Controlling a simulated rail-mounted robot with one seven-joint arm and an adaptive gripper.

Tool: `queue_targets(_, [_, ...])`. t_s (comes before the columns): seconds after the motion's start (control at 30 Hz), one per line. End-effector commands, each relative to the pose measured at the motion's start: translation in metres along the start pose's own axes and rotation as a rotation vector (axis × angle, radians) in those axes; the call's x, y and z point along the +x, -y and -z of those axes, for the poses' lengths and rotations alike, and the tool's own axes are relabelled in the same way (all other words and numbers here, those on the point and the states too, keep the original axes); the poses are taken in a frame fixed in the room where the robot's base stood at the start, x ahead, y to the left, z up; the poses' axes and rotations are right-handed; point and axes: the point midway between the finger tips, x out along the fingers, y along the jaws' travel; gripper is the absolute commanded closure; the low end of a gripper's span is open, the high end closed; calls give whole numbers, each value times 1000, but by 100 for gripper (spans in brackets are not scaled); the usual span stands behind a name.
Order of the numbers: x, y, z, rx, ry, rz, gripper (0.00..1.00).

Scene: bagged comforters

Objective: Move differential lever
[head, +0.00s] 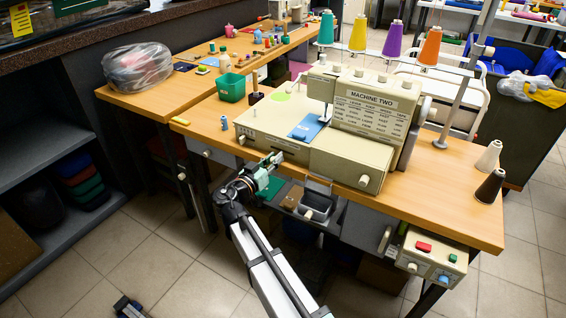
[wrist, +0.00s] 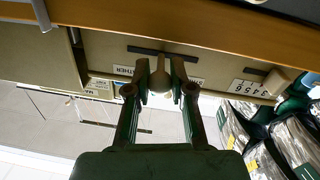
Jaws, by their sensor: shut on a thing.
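A cream sewing machine (head: 345,160) marked MACHINE TWO stands on a wooden table. In the wrist view, its front panel (wrist: 215,72) shows printed labels and a dark slot. A small pale lever knob (wrist: 160,80) stands out from the panel near this slot; I take it to be the differential lever. My gripper (wrist: 160,88) has its two dark fingers on either side of the knob and is shut on it. In the head view, my gripper (head: 274,160) is at the machine's lower left front, and the knob is hard to make out there.
Colored thread cones (head: 358,34) stand above the machine. A green bin (head: 231,88) and a bagged bundle (head: 137,69) sit to the left. A control box (head: 432,256) with red and green buttons hangs below the table's right front. A dark shelf (head: 45,140) stands at left.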

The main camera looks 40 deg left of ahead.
Motion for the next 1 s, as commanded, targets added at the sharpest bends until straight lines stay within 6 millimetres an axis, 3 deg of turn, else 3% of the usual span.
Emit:
queue_targets(0.3, [0, 0, 0, 0, 1, 0, 100])
queue_targets(0.33, [1, 0, 0, 0, 1, 0, 67])
queue_targets(0.4, [1, 0, 0, 0, 0, 0, 51])
queue_targets(0.77, [-3, 0, 0, 0, 0, 1, 51])
queue_targets(1.0, [-32, -1, 0, 0, 0, 3, 51])
